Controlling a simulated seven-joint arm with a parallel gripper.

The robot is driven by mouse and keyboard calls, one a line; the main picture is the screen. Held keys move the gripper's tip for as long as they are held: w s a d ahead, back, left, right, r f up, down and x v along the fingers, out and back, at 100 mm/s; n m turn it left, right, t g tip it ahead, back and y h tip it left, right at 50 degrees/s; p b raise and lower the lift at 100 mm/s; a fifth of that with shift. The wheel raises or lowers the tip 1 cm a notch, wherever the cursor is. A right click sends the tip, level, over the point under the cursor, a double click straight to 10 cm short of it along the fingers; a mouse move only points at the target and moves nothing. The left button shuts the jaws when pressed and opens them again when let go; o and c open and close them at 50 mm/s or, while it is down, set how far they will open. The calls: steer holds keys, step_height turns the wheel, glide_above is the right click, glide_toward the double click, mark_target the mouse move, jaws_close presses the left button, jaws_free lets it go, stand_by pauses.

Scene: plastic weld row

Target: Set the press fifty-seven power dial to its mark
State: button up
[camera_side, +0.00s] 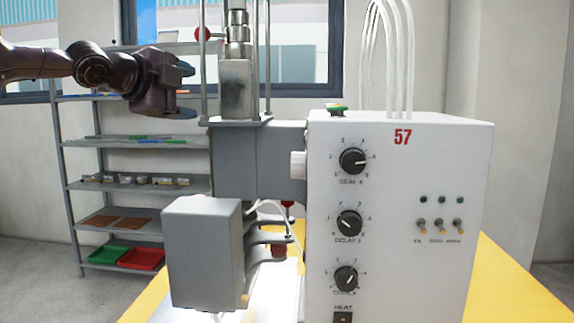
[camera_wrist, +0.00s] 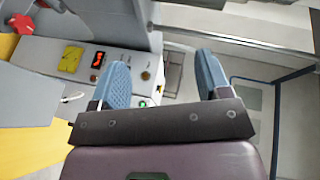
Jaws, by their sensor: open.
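Press fifty-seven is a white box (camera_side: 398,215) with a red "57" on its front, in the side view. Its front carries three black dials in a column. The top dial (camera_side: 353,161) has its pointer turned to the right. The middle dial (camera_side: 349,224) sits above "DELAY", and the bottom dial (camera_side: 345,279) looks labelled "COOL". I cannot read a dial marked power or make out a target mark. My gripper (camera_side: 187,102) is open and empty at the upper left, well apart from the dials. Its two blue fingers (camera_wrist: 160,68) show in the wrist view.
A grey press head and column (camera_side: 240,90) stand between my gripper and the dials. Switches (camera_side: 440,224) sit right of the dials. A grey shelf (camera_side: 140,185) stands behind. The wrist view shows a pale panel with a red display (camera_wrist: 98,60) and a yellow piece (camera_wrist: 70,60).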

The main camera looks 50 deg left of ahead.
steer(key=w+r+m+t+h, duration=0.1)
steer(key=w+m+t+h, duration=0.15)
steer(key=m, duration=0.55)
steer(key=m+g+h, duration=0.4)
steer(key=m+h, duration=1.2)
steer(key=m, duration=1)
glide_toward(299, 165)
steer(key=w+d, duration=0.4)
steer(key=w, duration=0.3)
steer(key=shift+w+d+f, duration=0.1)
steer(key=shift+d, duration=0.05)
steer(key=c, duration=0.9)
